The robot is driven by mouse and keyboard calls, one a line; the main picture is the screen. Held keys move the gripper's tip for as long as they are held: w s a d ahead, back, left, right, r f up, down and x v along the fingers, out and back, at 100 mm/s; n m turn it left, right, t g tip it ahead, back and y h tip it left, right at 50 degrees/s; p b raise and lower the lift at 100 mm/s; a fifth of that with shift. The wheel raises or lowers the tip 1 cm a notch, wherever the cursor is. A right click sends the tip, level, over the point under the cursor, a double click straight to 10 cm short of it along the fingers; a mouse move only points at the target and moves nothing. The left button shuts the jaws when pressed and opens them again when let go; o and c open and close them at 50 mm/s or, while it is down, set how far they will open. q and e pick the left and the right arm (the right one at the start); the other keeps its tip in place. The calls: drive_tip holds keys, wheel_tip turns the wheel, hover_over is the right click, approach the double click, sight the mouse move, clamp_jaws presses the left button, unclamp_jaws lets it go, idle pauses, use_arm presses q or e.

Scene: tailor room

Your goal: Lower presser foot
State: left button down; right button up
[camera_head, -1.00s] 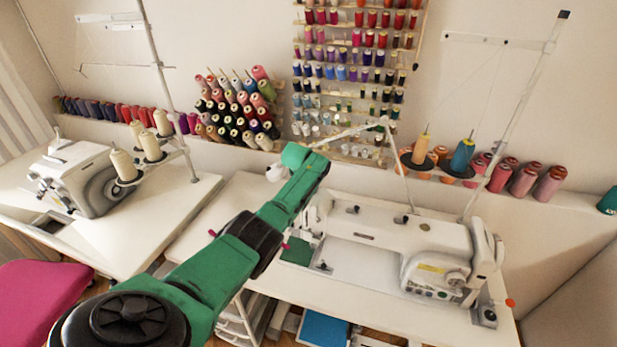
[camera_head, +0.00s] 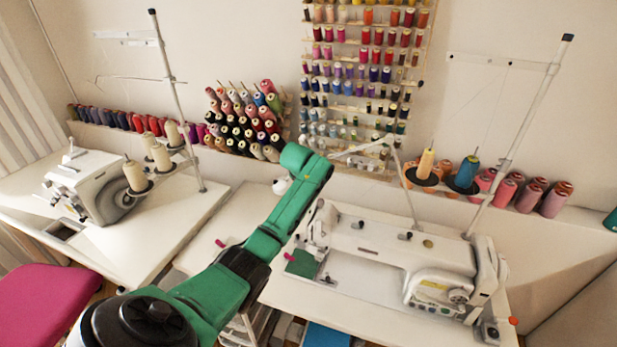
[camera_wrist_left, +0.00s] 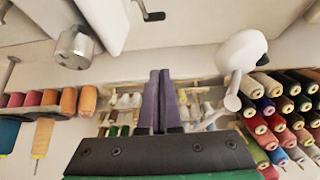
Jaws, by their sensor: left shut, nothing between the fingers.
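The white sewing machine (camera_head: 400,252) stands on the right-hand table, its needle end at the left. The presser foot and its lever cannot be made out in the head view. My green left arm reaches up past this end, and its gripper is hidden in the head view. In the left wrist view, my left gripper (camera_wrist_left: 159,72) has its two dark purple fingers together, with nothing between them. White machine parts fill the upper left there, with a silver cylinder (camera_wrist_left: 75,48) on them. A white rounded part with a short stem (camera_wrist_left: 240,55) is right of the fingertips, apart from them. My right gripper is out of view.
A thread stand (camera_head: 510,140) with two cones rises behind the machine. A spool rack (camera_head: 365,75) hangs on the wall, with a cone rack (camera_head: 245,125) to its left. A second machine (camera_head: 98,185) stands on the left table. A pink chair (camera_head: 45,300) is at lower left.

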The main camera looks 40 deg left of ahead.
use_arm(q)
drive_tip(key=v, duration=0.7)
drive_tip(key=shift+b, duration=0.45)
